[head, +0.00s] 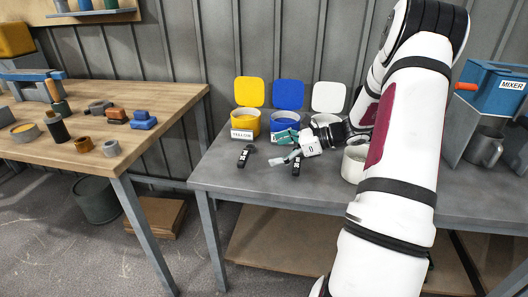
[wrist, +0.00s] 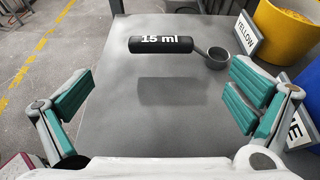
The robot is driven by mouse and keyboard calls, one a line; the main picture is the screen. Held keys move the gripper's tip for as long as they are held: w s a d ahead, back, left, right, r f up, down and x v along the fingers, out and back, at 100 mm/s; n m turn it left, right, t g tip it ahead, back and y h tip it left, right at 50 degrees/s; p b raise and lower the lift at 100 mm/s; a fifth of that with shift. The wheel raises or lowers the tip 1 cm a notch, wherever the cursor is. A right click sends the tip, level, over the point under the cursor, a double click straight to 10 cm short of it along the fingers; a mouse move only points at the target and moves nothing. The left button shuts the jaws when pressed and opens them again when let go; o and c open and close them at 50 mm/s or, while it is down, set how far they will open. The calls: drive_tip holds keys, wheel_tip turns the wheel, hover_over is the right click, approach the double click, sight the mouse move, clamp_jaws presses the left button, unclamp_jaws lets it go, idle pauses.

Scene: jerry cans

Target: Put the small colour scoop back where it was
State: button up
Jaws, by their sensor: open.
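A scoop with a black handle marked 15 ml (wrist: 162,45) and a small grey cup (wrist: 213,58) shows beyond my open fingers in the wrist view. In the head view a black-handled scoop (head: 245,156) is by the yellow tub, left of my gripper. A second black-handled scoop (head: 296,166) is just below my gripper; its label is too small to read. My gripper (head: 288,147) is open and empty above the grey table, its teal pads spread wide in the wrist view (wrist: 165,98). A dark rectangular patch (wrist: 170,92) lies on the table between the fingers; I cannot tell whether it is a shadow.
Yellow (head: 244,121), blue (head: 283,121) and white (head: 325,120) tubs stand behind, lids upright. A pale round container (head: 354,163) is partly behind my arm. The mixer (head: 490,88) and a grey jug (head: 484,148) stand right. The grey table's (head: 225,180) front left is clear.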

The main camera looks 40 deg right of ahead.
drive_tip(key=shift+s+r, duration=0.15)
drive_tip(key=shift+s, duration=0.05)
drive_tip(key=s+a+r+n+g, duration=0.3)
drive_tip(key=a+r+n, duration=0.15)
drive_tip(key=a, duration=0.35)
drive_tip(key=s+a+r+n+g+h, duration=0.1)
drive_tip(key=s+a+r+n+g, duration=0.3)
drive_tip(key=a, duration=0.5)
drive_tip(key=s+a+r+n+g, duration=0.2)
drive_tip(key=s+a+r+n, duration=0.1)
drive_tip(key=a+n, duration=0.4)
drive_tip(key=s+a+r+n+h, duration=0.1)
drive_tip(key=s+a+n+h, duration=0.1)
drive_tip(key=s+n, duration=0.4)
drive_tip(key=s+a+r+n+h, duration=0.1)
drive_tip(key=s+a+n+h, duration=0.2)
drive_tip(key=s, duration=1.1)
drive_tip(key=n+h, duration=0.2)
drive_tip(key=n, duration=0.2)
drive_tip(key=shift+s+a, duration=0.3)
drive_tip(key=shift+s, duration=0.05)
wheel_tip(320, 180, up, 17)
drive_tip(key=t+p, duration=0.2)
drive_tip(key=p, duration=1.3)
drive_tip(key=shift+t, duration=0.3)
